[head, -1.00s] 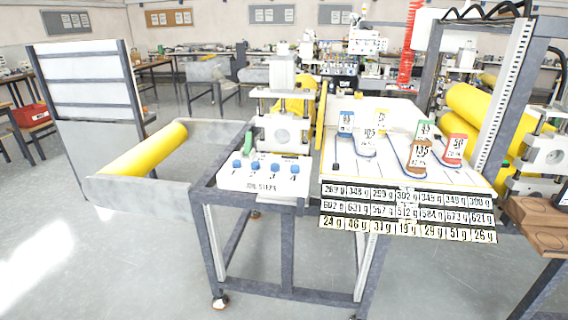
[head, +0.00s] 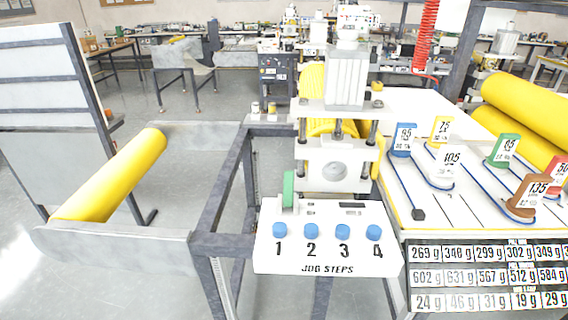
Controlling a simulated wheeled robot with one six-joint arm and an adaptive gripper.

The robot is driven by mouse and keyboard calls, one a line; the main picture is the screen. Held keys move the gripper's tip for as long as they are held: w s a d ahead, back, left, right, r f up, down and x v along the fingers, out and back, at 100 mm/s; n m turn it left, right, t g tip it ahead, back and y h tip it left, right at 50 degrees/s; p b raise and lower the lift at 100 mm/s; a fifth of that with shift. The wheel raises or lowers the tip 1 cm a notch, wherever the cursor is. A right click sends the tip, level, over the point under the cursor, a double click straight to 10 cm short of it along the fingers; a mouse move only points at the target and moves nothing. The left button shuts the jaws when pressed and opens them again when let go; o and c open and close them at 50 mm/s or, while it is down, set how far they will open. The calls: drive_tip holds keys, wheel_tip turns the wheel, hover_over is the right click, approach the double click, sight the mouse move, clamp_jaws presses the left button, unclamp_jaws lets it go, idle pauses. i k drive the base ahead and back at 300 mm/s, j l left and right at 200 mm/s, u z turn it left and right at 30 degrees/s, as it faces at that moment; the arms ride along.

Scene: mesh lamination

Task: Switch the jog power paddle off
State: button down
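The jog power paddle looks to be the green upright lever (head: 288,190) at the left back of the white jog panel (head: 328,262). It stands upright; I cannot read any on or off marking. The panel carries a row of blue knobs numbered 1 (head: 279,230), 2 (head: 311,230), 3 (head: 343,231) and 4 (head: 374,232), above the words JOG STEPS. Behind the panel is the white press unit (head: 335,150) with its cylinder on top. My gripper is not in the head view.
A yellow roll (head: 115,175) lies in a grey trough at left. At right, a white table holds numbered coloured weight tags, such as the green one (head: 503,150), with blue cords, and a board of gram values (head: 490,278). Grey frame legs stand below the panel. Open floor lies at left front.

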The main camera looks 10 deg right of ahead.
sight(289, 175)
drive_tip(key=i+j+u, duration=0.1)
drive_tip(key=i, duration=0.4)
drive_tip(key=i+j+u, duration=0.2)
drive_tip(key=j, duration=0.2)
drive_tip(key=j+u, duration=0.2)
drive_tip(key=j, duration=0.2)
drive_tip(key=i+j+u, duration=0.15)
drive_tip(key=j, duration=0.2)
